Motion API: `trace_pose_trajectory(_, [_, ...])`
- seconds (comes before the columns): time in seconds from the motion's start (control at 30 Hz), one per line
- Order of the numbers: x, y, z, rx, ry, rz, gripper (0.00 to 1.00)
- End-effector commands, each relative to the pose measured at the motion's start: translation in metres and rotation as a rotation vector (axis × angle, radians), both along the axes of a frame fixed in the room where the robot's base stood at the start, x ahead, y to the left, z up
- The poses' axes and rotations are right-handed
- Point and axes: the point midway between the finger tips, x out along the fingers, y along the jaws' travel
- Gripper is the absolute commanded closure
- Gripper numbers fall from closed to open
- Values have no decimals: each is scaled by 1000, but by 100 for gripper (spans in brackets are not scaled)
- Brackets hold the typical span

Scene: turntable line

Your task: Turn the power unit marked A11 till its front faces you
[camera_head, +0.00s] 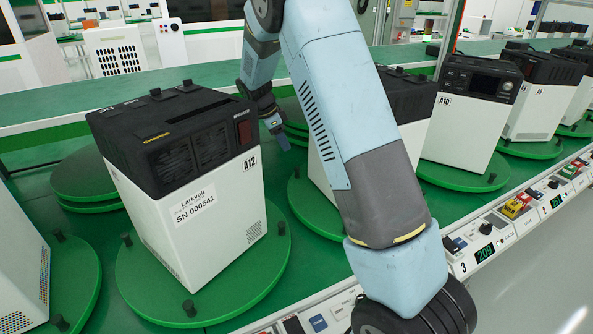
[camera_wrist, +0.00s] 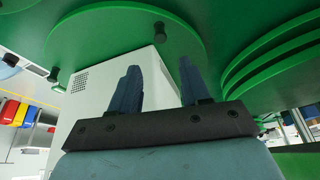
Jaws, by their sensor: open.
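The unit between the ones marked A12 and A10 is largely hidden behind my arm in the head view. Its black top (camera_head: 410,96) shows right of the arm, and a strip of its white body shows to the left. Its label and front cannot be seen. It stands on a green turntable (camera_head: 309,212). My gripper (camera_head: 277,132) is to the left of this unit, pointing down, apparently apart from it. In the wrist view my gripper (camera_wrist: 159,66) is open with nothing between its fingers. A white body with a vent grid (camera_wrist: 80,82) shows behind the fingers, its marking unseen.
Unit A12 (camera_head: 195,205) stands on its turntable (camera_head: 258,275) at the left, close to my gripper. Unit A10 (camera_head: 458,125) stands at the right. Upright pegs (camera_head: 189,308) rise from the turntable rims. A control strip (camera_head: 520,212) with buttons and displays runs along the front.

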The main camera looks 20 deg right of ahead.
Motion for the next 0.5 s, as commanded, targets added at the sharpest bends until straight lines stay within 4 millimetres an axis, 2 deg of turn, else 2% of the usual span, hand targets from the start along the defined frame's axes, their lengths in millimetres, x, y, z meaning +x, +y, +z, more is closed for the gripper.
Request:
trace_pose_trajectory(0.27, [1,-9,-25,-5,1,-8,54])
trace_pose_trajectory(0.5, [1,-26,-63,-5,2,-8,54])
